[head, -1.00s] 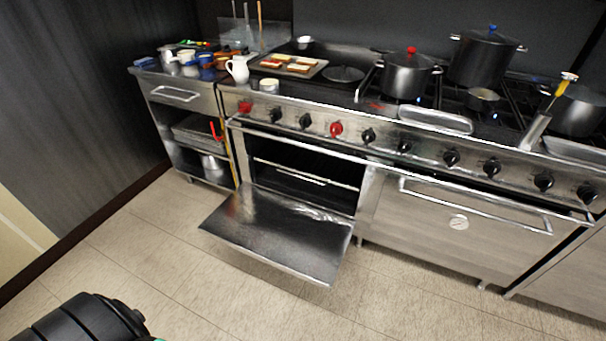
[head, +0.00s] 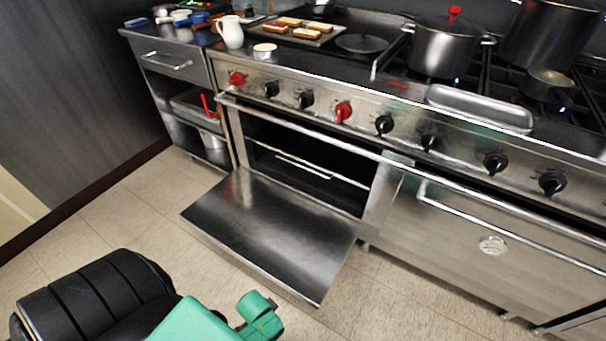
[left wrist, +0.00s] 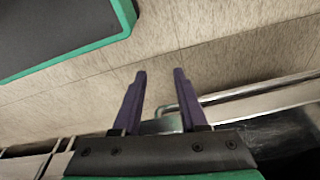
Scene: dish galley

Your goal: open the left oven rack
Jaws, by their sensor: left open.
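The left oven's door (head: 275,231) is folded down flat, and its cavity is open to view. A wire rack (head: 303,165) shows as a bright bar inside the dark cavity, behind the door. My left arm, black and green, comes in at the bottom left of the head view, short of the door; its fingers do not show there. In the left wrist view my left gripper (left wrist: 160,74) is open, with two purple fingers apart and nothing between the tips. A metal bar and dark panel, seemingly the oven door, lie right of the fingers. My right gripper is not in view.
The right oven door (head: 480,238) is shut. Knobs (head: 343,112) line the range front above the ovens. Pots (head: 445,48), a tray of toast (head: 297,31) and a white pitcher (head: 230,32) stand on top. Bare tiled floor (head: 125,215) lies left of the door.

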